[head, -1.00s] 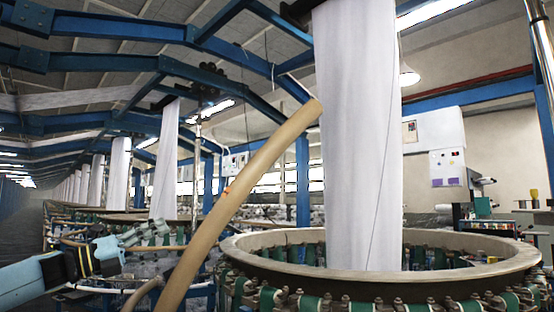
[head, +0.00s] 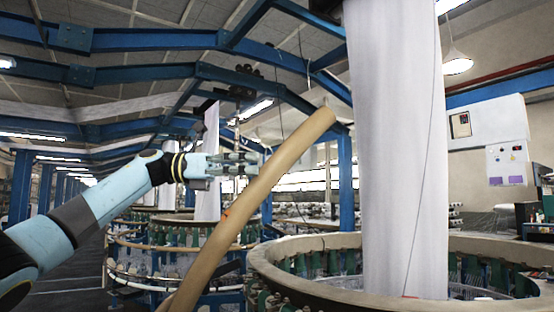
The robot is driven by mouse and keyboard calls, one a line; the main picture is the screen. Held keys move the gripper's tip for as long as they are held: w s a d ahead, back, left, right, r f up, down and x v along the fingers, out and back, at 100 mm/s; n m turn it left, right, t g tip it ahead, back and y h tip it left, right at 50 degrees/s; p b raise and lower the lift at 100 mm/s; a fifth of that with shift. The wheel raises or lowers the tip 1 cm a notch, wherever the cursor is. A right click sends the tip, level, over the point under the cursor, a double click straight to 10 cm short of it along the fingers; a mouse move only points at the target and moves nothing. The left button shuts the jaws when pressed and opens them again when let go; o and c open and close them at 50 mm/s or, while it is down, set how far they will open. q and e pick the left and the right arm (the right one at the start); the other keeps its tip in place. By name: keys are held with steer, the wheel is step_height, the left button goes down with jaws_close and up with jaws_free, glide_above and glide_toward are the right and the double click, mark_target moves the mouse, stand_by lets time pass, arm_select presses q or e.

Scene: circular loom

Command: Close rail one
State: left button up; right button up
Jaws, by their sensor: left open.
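A tan curved rail (head: 255,195) rises from the bottom centre and leans up to the right, its free top end near the white fabric tube. It stands away from the loom's round rim (head: 300,287), at the rim's left. A small orange mark shows partway up it. My left gripper (head: 250,164) is open and points right, its fingertips at the rail's left edge in the picture. I cannot tell whether they touch the rail. The gripper holds nothing that I can see. My right gripper is not in view.
A tall white fabric tube (head: 395,150) hangs into the loom's middle. Blue beams (head: 150,72) cross overhead, with a blue post (head: 346,182) behind the rail. More looms (head: 185,238) stand in a row at the left. A white cabinet (head: 487,124) is at the right.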

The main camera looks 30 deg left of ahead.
mark_target(275, 168)
arm_select(q)
steer(key=p+x, duration=0.1)
steer(key=x, duration=0.3)
steer(key=shift+w+d+r+p, duration=0.1)
steer(key=shift+w+d+p, duration=0.1)
steer(key=shift+d+p, duration=0.1)
steer(key=shift+w+d, duration=0.25)
steer(key=shift+d, duration=0.05)
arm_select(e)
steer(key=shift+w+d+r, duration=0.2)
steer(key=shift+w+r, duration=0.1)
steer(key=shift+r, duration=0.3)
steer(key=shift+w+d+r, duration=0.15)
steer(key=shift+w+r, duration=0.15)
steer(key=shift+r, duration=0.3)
arm_select(q)
steer(key=shift+s, duration=0.1)
jaws_close()
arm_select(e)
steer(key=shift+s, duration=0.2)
